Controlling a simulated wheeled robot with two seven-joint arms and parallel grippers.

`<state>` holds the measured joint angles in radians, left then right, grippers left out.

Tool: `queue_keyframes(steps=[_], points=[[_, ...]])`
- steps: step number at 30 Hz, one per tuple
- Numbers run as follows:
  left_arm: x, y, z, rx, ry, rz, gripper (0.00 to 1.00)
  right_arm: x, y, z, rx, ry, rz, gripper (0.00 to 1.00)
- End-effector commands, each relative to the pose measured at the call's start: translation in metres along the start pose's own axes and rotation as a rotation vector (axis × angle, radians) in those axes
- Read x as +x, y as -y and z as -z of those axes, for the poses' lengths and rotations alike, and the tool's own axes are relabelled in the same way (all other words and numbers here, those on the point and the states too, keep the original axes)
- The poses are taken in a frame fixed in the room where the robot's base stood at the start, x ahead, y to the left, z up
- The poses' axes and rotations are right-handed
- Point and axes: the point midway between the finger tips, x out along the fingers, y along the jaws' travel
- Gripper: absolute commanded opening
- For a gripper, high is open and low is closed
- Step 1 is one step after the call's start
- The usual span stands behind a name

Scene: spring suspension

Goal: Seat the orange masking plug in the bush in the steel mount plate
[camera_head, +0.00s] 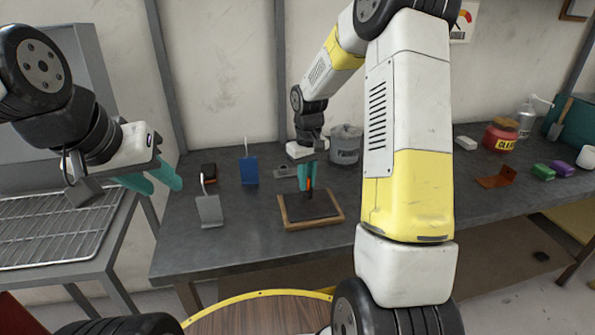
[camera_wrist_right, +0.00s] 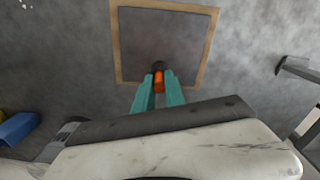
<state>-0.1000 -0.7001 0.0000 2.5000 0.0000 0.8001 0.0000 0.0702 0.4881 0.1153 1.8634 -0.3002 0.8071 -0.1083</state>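The orange masking plug (camera_head: 309,184) is between the teal fingertips of my right gripper (camera_head: 306,180), above a wood-framed dark board. In the right wrist view the plug (camera_wrist_right: 158,82) is gripped between the fingers, with a small dark round piece (camera_wrist_right: 158,65) just past it. I cannot tell if that piece belongs to the plug or stands on the board. A small flat grey piece (camera_head: 285,171) lies behind the board and may be the steel mount plate; its bush is not clear. My left gripper (camera_head: 150,179) is open and empty, up at the left.
The wood-framed board (camera_head: 284,222) lies near the table's front edge. A grey plate (camera_head: 209,211) and a blue plate (camera_head: 249,171), each with a thin upright, stand to its left. A can (camera_head: 346,145) stands behind. My right arm hides the table right of the board.

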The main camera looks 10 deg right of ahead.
Motion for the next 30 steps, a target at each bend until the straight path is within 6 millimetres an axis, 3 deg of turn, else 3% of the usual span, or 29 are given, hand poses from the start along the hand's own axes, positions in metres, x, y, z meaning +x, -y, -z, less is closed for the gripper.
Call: queue_keyframes(steps=[1,3,10,24,30], points=[[0.000,0.000,0.000,0.000,0.000,0.000,0.36,0.013,0.001,-0.005,0.001,0.017,0.008,0.23],[0.000,0.000,0.000,0.000,0.000,0.000,0.36,0.013,0.001,-0.005,0.002,0.018,0.008,0.36],[0.000,0.000,0.000,0.000,0.000,0.000,0.36,0.003,0.000,-0.005,0.004,0.016,0.007,0.36],[0.000,0.000,0.000,0.000,0.000,0.000,0.36,-0.098,0.001,-0.001,0.001,0.010,0.005,0.36],[0.000,0.000,0.000,0.000,0.000,0.000,0.36,-0.120,0.001,-0.002,0.000,0.012,0.005,0.36]])
